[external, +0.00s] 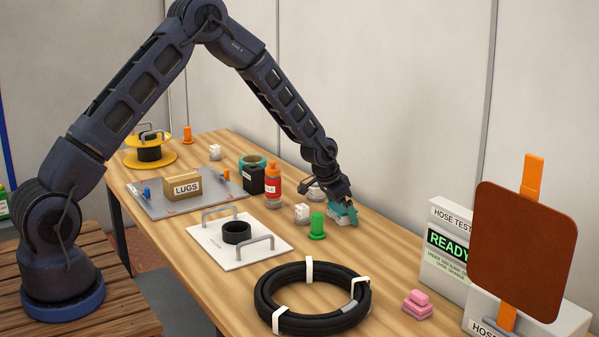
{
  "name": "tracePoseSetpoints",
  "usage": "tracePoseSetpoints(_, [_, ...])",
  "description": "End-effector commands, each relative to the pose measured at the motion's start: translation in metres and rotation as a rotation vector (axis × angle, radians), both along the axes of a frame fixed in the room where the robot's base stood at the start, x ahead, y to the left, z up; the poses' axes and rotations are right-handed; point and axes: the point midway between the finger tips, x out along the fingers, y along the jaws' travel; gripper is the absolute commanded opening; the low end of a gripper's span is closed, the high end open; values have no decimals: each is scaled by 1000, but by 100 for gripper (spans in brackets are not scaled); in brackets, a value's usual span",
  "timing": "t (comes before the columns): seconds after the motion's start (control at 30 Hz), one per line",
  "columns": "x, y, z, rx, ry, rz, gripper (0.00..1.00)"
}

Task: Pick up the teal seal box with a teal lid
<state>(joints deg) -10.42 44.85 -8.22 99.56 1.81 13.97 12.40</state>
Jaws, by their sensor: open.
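The teal seal box (347,216) sits on the wooden table, towards the back edge and right of the green peg. Its shape is small and partly covered by my gripper, so its lid is hard to make out. My gripper (342,208) points down at the box, with its fingers open right at it. I cannot tell whether the fingers touch the box.
A green peg (317,226) and a small white piece (302,213) stand close on the left. A black hose coil (267,306) lies in front, pink blocks (418,304) front right. A hose tester (447,218) stands at the right.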

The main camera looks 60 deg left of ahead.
Motion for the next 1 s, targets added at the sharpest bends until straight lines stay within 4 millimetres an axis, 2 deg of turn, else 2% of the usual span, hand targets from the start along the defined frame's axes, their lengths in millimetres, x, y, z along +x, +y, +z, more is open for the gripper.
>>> tracePoseSetpoints(0.07, [0,0,0,0,0,0,98])
tracePoseSetpoints(0.2, [0,0,0,0,0,0,71])
tracePoseSetpoints(0.27, [0,0,0,0,0,0,59])
tracePoseSetpoints(0.3, [0,0,0,0,0,0,56])
tracePoseSetpoints(0.53, [0,0,1,0,0,0,56])
tracePoseSetpoints(0.67, [0,0,9,0,-1,0,56])
tracePoseSetpoints(0.87, [0,0,43,0,-3,0,56])
tracePoseSetpoints(1.0, [1,1,79,1,-4,1,56])
